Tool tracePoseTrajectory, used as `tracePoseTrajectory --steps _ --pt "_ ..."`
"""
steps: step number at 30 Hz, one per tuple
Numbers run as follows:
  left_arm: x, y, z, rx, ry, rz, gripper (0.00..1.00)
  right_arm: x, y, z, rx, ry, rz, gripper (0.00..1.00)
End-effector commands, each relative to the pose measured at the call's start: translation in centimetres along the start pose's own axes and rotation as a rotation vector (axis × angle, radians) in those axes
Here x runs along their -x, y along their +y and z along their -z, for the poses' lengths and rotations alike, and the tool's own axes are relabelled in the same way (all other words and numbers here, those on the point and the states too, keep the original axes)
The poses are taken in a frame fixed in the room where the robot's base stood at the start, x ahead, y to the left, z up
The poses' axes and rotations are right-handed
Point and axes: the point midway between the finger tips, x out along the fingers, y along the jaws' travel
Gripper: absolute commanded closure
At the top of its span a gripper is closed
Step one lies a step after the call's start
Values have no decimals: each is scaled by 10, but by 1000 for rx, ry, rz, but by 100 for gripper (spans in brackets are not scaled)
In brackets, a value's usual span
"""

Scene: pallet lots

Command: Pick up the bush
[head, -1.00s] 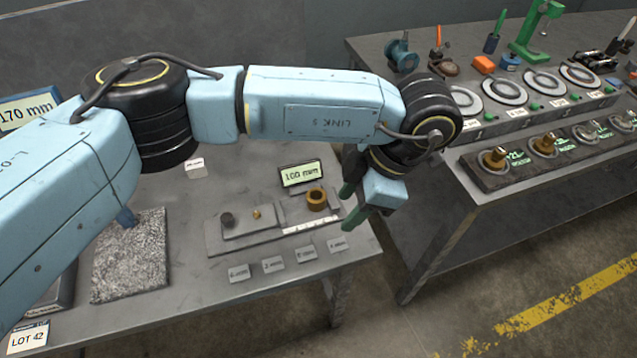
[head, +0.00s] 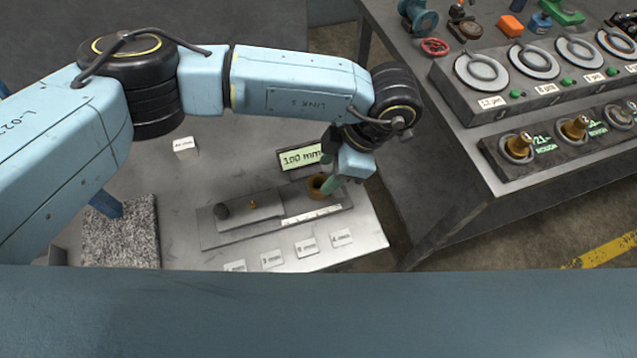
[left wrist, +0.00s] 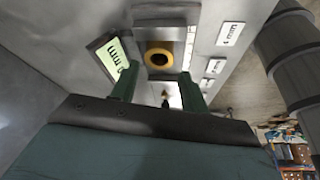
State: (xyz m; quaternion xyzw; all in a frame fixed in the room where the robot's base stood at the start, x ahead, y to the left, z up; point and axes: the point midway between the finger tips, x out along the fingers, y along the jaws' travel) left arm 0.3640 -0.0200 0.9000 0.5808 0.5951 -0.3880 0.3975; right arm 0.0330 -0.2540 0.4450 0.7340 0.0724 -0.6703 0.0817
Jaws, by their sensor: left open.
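The bush (head: 317,188) is a short brass-coloured ring with a dark bore. It sits upright on the right end of a grey fixture plate (head: 225,237), in front of a "100 mm" display (head: 298,157). My left gripper (head: 328,170) is over the bush, and its green fingers partly hide it in the head view. In the left wrist view the bush (left wrist: 158,58) shows beyond and between the two spread green fingers (left wrist: 158,76). The left gripper is open and holds nothing. My right gripper is out of view.
Small white label tags (head: 306,247) lie along the table's front. A grey textured mat (head: 120,240) lies at the left. A second bench at the right holds ring gauges (head: 533,60) and brass plugs (head: 518,146). A gap separates the benches.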

Motion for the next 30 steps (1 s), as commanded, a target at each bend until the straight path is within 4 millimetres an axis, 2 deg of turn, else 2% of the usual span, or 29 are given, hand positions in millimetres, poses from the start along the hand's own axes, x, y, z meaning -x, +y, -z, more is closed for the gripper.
tracePoseTrajectory --steps 5,12,20,27,30 --pt "-14 0 -2 0 1 3 55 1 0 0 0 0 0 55" --pt "-49 1 -4 1 1 3 55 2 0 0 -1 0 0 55" --pt "-52 2 -4 1 0 0 55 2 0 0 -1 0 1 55" --pt "-52 2 -4 1 0 0 86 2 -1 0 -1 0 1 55" --pt "-52 2 -4 1 0 0 88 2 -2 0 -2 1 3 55"
